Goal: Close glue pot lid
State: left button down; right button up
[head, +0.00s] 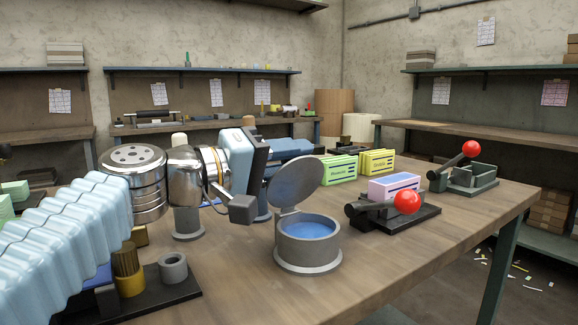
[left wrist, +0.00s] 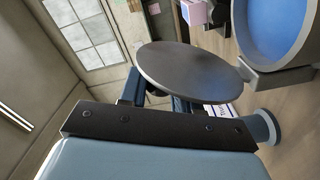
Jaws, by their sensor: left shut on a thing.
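The glue pot (head: 308,258) is a short grey round pot with blue glue inside, standing on the table. Its round grey lid (head: 297,182) stands tilted up and open, joined at the pot's back left rim. The exact contact is partly hidden by the lid. In the left wrist view the lid (left wrist: 190,72) lies across the fingers, and the pot (left wrist: 241,30) shows at the upper right. My right gripper is not in view.
Right of the pot is a black fixture with a red ball handle (head: 407,201) and a pink block (head: 393,187). Green (head: 340,168) and yellow (head: 377,162) blocks stand behind. Another red-knobbed fixture (head: 470,176) is at the far right.

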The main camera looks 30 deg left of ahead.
pick_arm(q)
jog(key=c, duration=0.9)
grip_release()
jog(key=shift+s+a, duration=0.1)
jog(key=v, duration=1.3)
jog(key=shift+s, duration=0.2)
jog(key=shift+a, duration=0.15)
